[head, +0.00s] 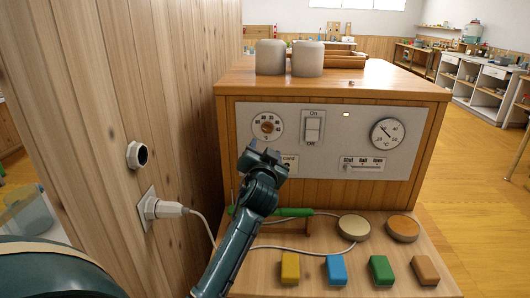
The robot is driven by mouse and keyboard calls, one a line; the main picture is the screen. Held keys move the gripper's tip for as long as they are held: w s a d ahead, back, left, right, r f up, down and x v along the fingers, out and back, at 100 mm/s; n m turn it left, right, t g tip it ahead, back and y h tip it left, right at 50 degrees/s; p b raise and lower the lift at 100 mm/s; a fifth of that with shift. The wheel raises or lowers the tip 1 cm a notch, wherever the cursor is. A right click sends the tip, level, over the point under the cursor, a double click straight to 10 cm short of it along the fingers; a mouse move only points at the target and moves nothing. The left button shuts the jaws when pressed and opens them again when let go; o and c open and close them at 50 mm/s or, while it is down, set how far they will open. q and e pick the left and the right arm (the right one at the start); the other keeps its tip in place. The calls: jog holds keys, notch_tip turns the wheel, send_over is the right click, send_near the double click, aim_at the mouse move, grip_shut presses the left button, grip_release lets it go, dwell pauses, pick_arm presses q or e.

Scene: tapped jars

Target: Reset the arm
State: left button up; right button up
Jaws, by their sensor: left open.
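My left arm comes up from the bottom of the head view, slightly left of centre. Its left gripper (264,160) is open, with nothing seen between its fingers. It appears in front of the lower left of a pale control panel (335,125) on a wooden cabinet, and covers part of a label there. I cannot tell whether it touches the panel. My right gripper is not in view.
Two pale jars (270,58) (308,59) stand on the cabinet (400,87). Yellow, blue, green and orange blocks (336,270) and two round discs (354,227) sit on the board below. A white plug (168,209) and cable are at the left wooden wall (90,100). Open floor lies right.

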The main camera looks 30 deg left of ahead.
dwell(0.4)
pick_arm(q)
jog(key=s+d+f+m+g+h+p, duration=0.15)
jog(key=s+d+f+h, duration=0.25)
jog(key=s+d+f, duration=0.45)
jog(key=s+d+f+m+h+p, duration=0.15)
jog(key=s+d+f+h, duration=0.3)
jog(key=f, duration=0.65)
jog(key=s+d+f+g+h, duration=0.1)
jog(key=s+d+f+h, duration=0.1)
jog(key=s+d, duration=0.3)
jog(key=s+d+f+g+h+p, duration=0.1)
jog(key=s+d+f, duration=0.3)
jog(key=s, duration=0.7)
jog(key=shift+s+d+f+g+h, duration=0.25)
jog(key=shift+d+f+g+h, duration=0.2)
jog(key=shift+d+g, duration=0.3)
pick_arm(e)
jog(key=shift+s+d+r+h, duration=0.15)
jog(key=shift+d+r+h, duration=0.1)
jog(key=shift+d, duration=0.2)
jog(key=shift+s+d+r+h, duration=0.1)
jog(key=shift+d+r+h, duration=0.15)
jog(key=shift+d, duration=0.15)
pick_arm(q)
jog(key=shift+a, duration=0.1)
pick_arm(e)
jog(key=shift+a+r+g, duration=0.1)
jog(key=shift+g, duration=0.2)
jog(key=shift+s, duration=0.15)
